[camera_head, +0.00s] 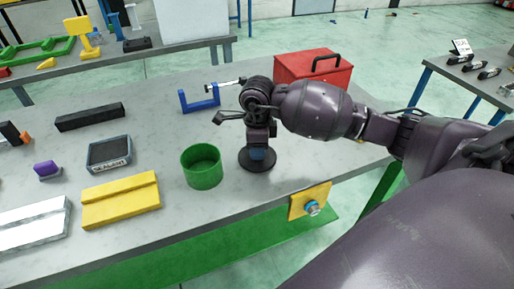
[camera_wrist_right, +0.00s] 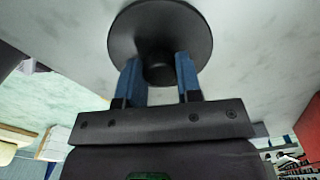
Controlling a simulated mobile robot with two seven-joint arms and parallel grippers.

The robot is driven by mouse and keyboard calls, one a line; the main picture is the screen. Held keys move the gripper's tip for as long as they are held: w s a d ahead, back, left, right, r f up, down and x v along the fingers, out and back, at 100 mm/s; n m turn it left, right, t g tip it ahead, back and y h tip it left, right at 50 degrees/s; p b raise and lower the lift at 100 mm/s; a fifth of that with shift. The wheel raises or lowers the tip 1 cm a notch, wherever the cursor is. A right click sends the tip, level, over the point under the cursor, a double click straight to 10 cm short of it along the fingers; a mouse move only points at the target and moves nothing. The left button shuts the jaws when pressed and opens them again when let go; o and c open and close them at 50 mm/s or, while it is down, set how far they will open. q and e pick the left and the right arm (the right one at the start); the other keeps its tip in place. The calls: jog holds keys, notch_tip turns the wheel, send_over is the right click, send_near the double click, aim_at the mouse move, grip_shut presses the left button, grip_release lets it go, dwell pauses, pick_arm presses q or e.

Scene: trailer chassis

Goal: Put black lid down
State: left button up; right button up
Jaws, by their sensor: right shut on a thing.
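The black lid (camera_head: 246,164) is a round dark disc at the table's middle, just right of the open green cup (camera_head: 202,167). My right gripper (camera_head: 257,152) points down over the lid, its blue fingers at the knob. In the right wrist view the lid (camera_wrist_right: 160,28) shows as a wide black disc with a central knob (camera_wrist_right: 159,72). The fingers of the right gripper (camera_wrist_right: 158,75) are on either side of the knob, shut on it. The lid is at or very close to the tabletop; I cannot tell whether it touches. My left gripper is not in view.
The grey table (camera_head: 230,205) also holds a yellow block (camera_head: 121,200), a sealant box (camera_head: 110,153), a black bar (camera_head: 90,117), a blue clamp (camera_head: 199,98) and a red toolbox (camera_head: 314,68). A yellow plate (camera_head: 296,203) sits at the front edge. Bare tabletop lies around the lid.

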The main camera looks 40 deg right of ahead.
jog(key=shift+f, duration=0.15)
jog(key=shift+f, duration=0.15)
jog(key=o, duration=0.9)
jog(key=shift+o, duration=0.2)
jog(key=shift+r, duration=0.2)
jog(key=shift+r, duration=0.3)
notch_tip(320, 180, up, 12)
jog(key=shift+f+p, duration=0.25)
jog(key=shift+p, duration=0.1)
